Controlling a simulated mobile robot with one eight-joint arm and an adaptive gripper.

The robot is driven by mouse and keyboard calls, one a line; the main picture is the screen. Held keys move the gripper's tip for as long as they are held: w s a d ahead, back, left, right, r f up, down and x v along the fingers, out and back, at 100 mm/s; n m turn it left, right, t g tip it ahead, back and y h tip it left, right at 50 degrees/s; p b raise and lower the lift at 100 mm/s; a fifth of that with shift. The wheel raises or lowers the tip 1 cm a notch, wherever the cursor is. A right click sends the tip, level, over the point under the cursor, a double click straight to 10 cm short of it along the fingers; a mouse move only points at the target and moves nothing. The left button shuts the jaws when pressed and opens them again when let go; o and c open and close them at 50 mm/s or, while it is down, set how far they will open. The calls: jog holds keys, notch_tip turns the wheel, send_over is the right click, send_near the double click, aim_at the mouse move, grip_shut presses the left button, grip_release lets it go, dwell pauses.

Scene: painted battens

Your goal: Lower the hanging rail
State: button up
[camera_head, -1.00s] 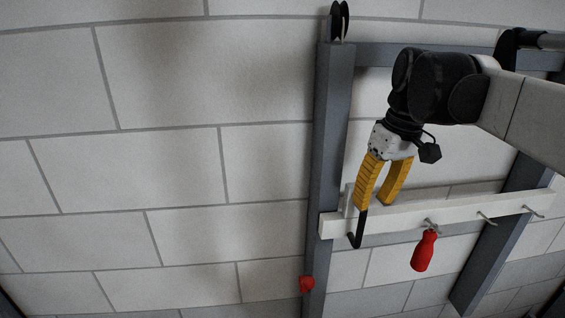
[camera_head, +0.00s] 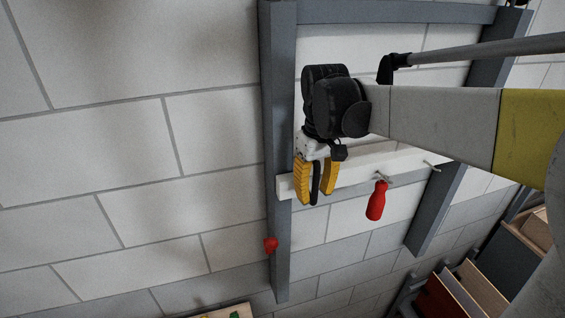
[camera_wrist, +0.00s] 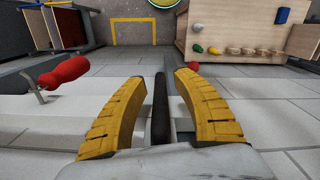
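The hanging rail (camera_head: 284,187) is a white batten with small hooks, lying across a grey wall frame; it runs along the left of the wrist view (camera_wrist: 55,108). A red-handled tool (camera_head: 376,201) hangs from one hook and shows at the left in the wrist view (camera_wrist: 64,72). My gripper (camera_head: 317,195) is at the rail's left end. Its yellow fingers stand apart on either side of an upright black bar (camera_wrist: 160,108), with narrow gaps visible beside it. How the bar joins the rail is hidden.
A red knob (camera_head: 270,245) sits on the frame's left upright (camera_head: 279,110), below the rail. Boards and a box (camera_head: 465,290) stand at the lower right. A wooden cabinet (camera_wrist: 235,35) stands beyond in the wrist view. The wall left of the frame is bare.

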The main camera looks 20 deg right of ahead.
grip_shut()
notch_tip(320, 180, down, 14)
dwell(0.5)
jog(key=shift+f, duration=0.1)
grip_release()
